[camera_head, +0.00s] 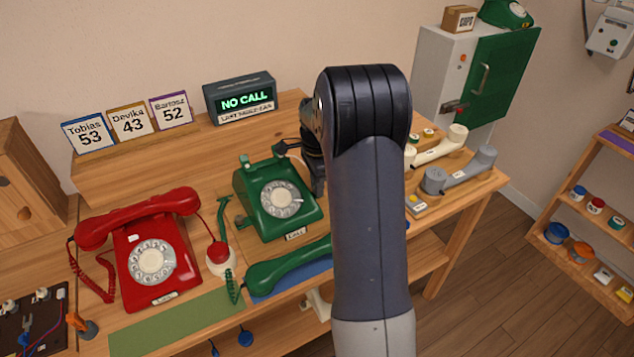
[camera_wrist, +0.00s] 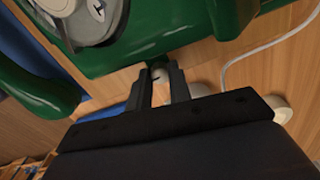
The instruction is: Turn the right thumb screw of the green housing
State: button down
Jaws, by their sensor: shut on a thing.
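The green housing (camera_head: 262,190) is the body of a green dial phone in the middle of the table, with a white dial and a "CALL" label. In the wrist view the green housing (camera_wrist: 140,55) fills the top. My gripper (camera_wrist: 160,82) is shut on a small pale screw head (camera_wrist: 159,72) at the housing's edge, between the two fingertips. This looks like the right thumb screw, though the fingers hide part of it. In the head view my arm covers the area just right of the phone, and the fingertips cannot be made out there.
The green handset (camera_head: 290,265) lies off its cradle in front of the housing. A red phone (camera_head: 150,245) stands to the left. Grey (camera_head: 460,172) and cream (camera_head: 438,148) handsets lie to the right. A "NO CALL" display (camera_head: 240,97) stands behind. A pale cable (camera_wrist: 260,45) runs beside the housing.

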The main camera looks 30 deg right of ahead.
jog(key=n+p, duration=0.1)
jog(key=n, duration=0.5)
jog(key=shift+r, duration=0.1)
jog(key=n+p, duration=0.1)
jog(key=n, duration=0.4)
jog(key=shift+n, duration=0.3)
dwell(0.3)
jog(key=c, duration=1.3)
grip_release()
